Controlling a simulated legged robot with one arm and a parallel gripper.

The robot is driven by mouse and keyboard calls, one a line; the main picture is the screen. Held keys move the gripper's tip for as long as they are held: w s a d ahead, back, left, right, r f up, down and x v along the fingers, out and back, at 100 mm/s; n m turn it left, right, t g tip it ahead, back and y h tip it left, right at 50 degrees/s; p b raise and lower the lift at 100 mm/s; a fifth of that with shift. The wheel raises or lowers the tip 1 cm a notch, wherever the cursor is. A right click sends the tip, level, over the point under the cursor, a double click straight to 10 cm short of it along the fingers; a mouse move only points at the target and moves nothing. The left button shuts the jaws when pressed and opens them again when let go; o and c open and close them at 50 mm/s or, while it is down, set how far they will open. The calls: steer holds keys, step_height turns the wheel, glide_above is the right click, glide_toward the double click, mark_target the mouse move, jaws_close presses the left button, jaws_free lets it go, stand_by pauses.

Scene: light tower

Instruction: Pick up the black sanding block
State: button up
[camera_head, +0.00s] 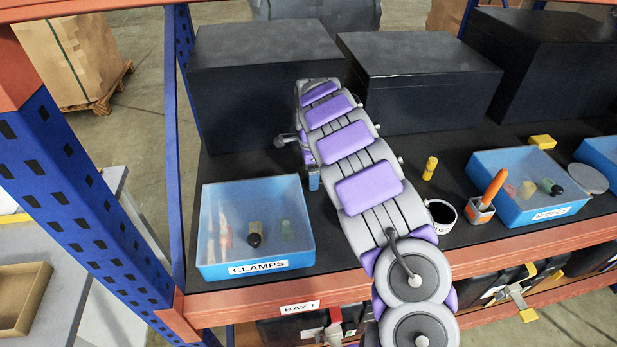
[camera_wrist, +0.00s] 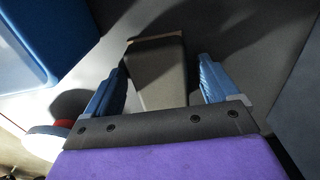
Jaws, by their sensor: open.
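In the wrist view, a dark block with a brownish edge (camera_wrist: 158,75), which looks like the black sanding block, lies on the shelf. My gripper (camera_wrist: 162,66) is open, with one blue finger on each side of the block. Gaps show between the block and the fingers, and I cannot tell whether its near end touches the palm. In the head view my gripper (camera_head: 313,183) is low over the shelf, right of the clamps bin, mostly hidden by my arm. The block cannot be made out there.
The blue clamps bin (camera_head: 212,255) stands at the left front, and another blue bin (camera_head: 530,217) at the right. Large black boxes (camera_head: 265,75) (camera_head: 420,75) stand behind. A white mug (camera_head: 441,214), a yellow cylinder (camera_head: 430,168) and an orange-handled tool (camera_head: 494,187) are right of my arm.

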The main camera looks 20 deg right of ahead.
steer(key=shift+d, duration=1.05)
steer(key=shift+c, duration=0.5)
steer(key=shift+d, duration=0.1)
steer(key=shift+c, duration=0.8)
steer(key=shift+a+r, duration=0.1)
steer(key=shift+a, duration=1)
steer(key=c, duration=0.5)
steer(key=shift+a, duration=0.35)
steer(key=shift+c, duration=1.2)
steer(key=shift+d, duration=0.25)
steer(key=shift+c, duration=0.5)
steer(key=shift+d, duration=0.95)
steer(key=r, duration=0.2)
steer(key=a+r+p, duration=0.1)
steer(key=r, duration=0.1)
steer(key=a+r, duration=0.1)
steer(key=r, duration=0.1)
steer(key=shift+r+p, duration=0.1)
steer(key=shift+p, duration=0.3)
steer(key=r, duration=0.1)
steer(key=d+r+p, duration=0.1)
steer(key=r, duration=0.1)
steer(key=shift+r, duration=0.3)
steer(key=shift+d, duration=0.4)
steer(key=o, duration=0.5)
steer(key=shift+a+r, duration=0.1)
steer(key=shift+a, duration=0.6)
steer(key=c, duration=0.3)
